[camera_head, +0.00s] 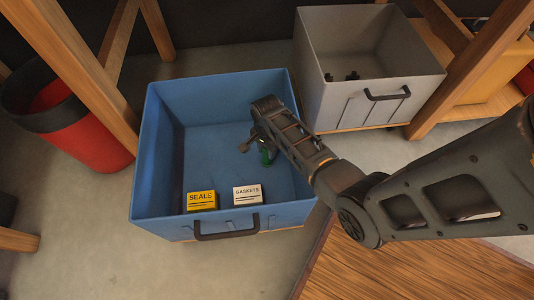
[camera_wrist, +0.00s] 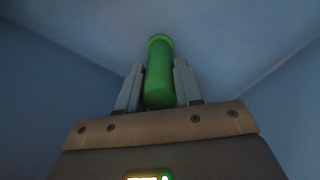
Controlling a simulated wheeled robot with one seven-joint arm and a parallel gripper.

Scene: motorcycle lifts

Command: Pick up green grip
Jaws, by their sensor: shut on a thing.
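The green grip (camera_wrist: 159,75) is a green cylinder with a rim at its far end, held between the two fingers of my gripper (camera_wrist: 159,88) in the wrist view. I cannot tell whether the grip touches the bin floor.
A yellow SEALS box (camera_head: 201,200) and a white GASKETS box (camera_head: 247,195) stand in the bin near its front wall. A grey bin (camera_head: 340,100) with small dark items stands behind right. A red bucket (camera_head: 90,140) and wooden posts (camera_head: 80,70) are at left.

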